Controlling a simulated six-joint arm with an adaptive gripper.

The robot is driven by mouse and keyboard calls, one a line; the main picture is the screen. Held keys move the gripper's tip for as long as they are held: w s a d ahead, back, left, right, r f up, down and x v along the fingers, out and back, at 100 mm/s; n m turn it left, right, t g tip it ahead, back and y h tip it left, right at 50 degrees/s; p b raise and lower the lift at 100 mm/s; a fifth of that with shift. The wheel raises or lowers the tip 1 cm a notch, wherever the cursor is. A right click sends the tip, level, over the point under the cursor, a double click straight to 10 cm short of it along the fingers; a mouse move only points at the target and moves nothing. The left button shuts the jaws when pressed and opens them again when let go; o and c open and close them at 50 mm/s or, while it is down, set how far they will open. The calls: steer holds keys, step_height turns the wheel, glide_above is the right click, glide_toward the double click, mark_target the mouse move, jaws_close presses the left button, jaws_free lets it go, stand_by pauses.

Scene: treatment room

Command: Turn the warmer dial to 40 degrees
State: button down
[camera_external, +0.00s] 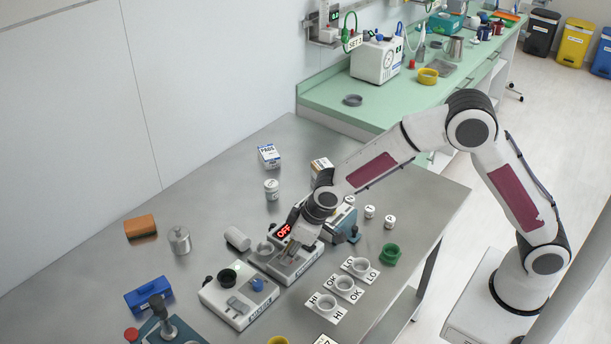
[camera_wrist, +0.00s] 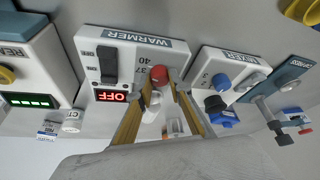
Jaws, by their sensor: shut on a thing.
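The white warmer (camera_external: 296,268) stands on the steel table, and its red display reads OFF. In the wrist view the warmer (camera_wrist: 105,45) appears upside down, with a dark rocker switch (camera_wrist: 108,64) and the OFF display (camera_wrist: 111,96). Its red-topped dial (camera_wrist: 159,74) sits by printed marks including 37 and 40. My gripper (camera_wrist: 162,90) has its fingers on both sides of the dial, shut on it. Where the dial points is unclear. In the external view my gripper (camera_external: 287,249) reaches down over the warmer and hides the dial.
The white mixer (camera_external: 239,296) stands close beside the warmer; it also shows in the wrist view (camera_wrist: 226,70). A blue-grey device (camera_external: 342,224) is close behind. HI, OK and LO cards (camera_external: 345,287) with rings lie to the right.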

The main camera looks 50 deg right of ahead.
steer(key=shift+m+h, duration=0.3)
steer(key=shift+m, duration=0.6)
steer(key=c, duration=1.8)
jaws_free()
steer(key=shift+c, duration=0.2)
steer(key=shift+r, duration=0.15)
steer(key=v, duration=1.1)
steer(key=shift+s+r, duration=0.25)
steer(key=shift+s, duration=0.05)
